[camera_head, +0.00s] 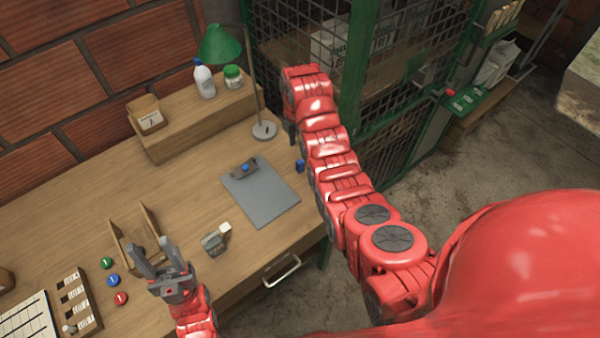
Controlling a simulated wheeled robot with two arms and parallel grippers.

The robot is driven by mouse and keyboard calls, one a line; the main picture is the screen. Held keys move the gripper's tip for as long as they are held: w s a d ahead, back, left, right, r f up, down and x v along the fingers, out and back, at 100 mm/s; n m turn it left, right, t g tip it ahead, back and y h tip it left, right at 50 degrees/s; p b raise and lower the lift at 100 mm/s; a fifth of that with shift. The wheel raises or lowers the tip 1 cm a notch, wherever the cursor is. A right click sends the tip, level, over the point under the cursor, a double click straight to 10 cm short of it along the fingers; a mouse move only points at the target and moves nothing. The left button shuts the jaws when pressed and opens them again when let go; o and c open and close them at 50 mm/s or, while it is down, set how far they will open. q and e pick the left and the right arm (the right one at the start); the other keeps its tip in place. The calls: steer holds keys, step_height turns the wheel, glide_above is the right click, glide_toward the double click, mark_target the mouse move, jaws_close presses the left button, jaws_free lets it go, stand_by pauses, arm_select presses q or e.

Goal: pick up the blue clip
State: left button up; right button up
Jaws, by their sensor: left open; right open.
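A small blue block-like piece (300,166), which looks like the blue clip, stands on the desk near its right edge, right of the grey clipboard (262,195). A smaller blue spot (245,168) shows on the clipboard's dark metal clamp; I cannot tell what it is. My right gripper (291,128) is pointed down above and slightly left of the blue piece, apart from it. It is open, with its fingers mostly hidden by my arm. My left gripper (155,248) is open and empty over the desk's front left, in front of a wooden tray (125,250).
A green lamp (263,130), a bottle (204,82) and a green-lidded jar (233,76) stand at the back. Green, blue and red discs (113,280) lie left of my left gripper. A grey object (214,242) lies near the front. A green mesh cage (350,80) stands behind the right arm.

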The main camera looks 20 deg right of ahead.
mark_target(300, 161)
step_height(300, 161, down, 3)
steer(key=shift+s+r+p, duration=0.1)
steer(key=shift+p, duration=0.65)
steer(key=f, duration=0.1)
steer(key=f+p, duration=0.2)
steer(key=f, duration=0.1)
steer(key=shift+s+d, duration=0.15)
steer(key=shift+d, duration=0.1)
steer(key=shift+f+p, duration=0.4)
steer(key=shift+f, duration=0.55)
jaws_close()
